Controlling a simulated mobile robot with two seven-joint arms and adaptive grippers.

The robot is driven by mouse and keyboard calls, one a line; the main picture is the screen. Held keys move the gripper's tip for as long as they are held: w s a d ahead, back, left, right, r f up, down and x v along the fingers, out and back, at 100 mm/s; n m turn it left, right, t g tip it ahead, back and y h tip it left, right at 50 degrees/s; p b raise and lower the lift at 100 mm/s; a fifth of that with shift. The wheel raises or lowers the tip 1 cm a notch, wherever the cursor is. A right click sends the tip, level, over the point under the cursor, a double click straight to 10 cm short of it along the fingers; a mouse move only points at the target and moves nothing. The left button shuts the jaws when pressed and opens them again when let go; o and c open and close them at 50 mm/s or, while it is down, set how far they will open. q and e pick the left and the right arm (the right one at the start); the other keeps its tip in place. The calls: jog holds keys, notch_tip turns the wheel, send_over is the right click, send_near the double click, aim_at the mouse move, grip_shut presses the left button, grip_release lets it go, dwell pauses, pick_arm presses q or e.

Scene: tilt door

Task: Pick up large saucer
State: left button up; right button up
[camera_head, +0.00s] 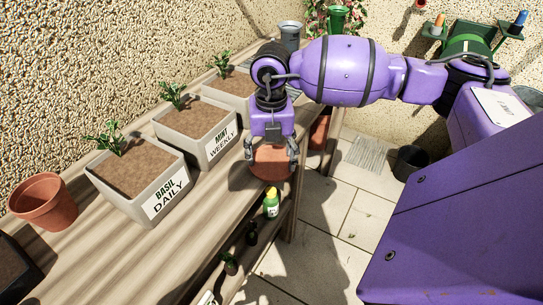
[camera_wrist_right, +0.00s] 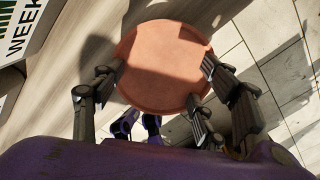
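The large saucer (camera_head: 272,164) is a round terracotta disc at the table's front edge, partly beyond it over the floor side. My right gripper (camera_head: 272,148) points down over it, with its fingers spread to the saucer's width. In the right wrist view the saucer (camera_wrist_right: 163,65) lies between the fingertips, which meet its rim on opposite sides, so the right gripper (camera_wrist_right: 163,72) looks shut on it. I cannot tell how far it is off the table. My left gripper is not in view.
The wooden table (camera_head: 85,245) holds a basil planter (camera_head: 135,178), a mint planter (camera_head: 193,125) and a terracotta pot (camera_head: 43,203). A green-yellow bottle (camera_head: 271,205) stands below the saucer on a lower shelf. Tiled floor (camera_head: 335,190) is open to the right, with a dark bucket (camera_head: 409,162).

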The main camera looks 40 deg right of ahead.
aim_at(272, 163)
jog(key=shift+s+f, duration=0.4)
jog(key=shift+f, duration=0.2)
jog(key=c, duration=0.3)
jog(key=shift+c, duration=0.5)
jog(key=o, duration=0.9)
jog(key=shift+c, duration=0.2)
jog(key=o, duration=0.5)
jog(key=shift+w+f, duration=0.15)
jog(key=shift+w, duration=0.1)
jog(key=shift+c, duration=0.2)
jog(key=shift+r, duration=0.25)
notch_tip(272, 163, up, 12)
jog(key=shift+c, duration=0.2)
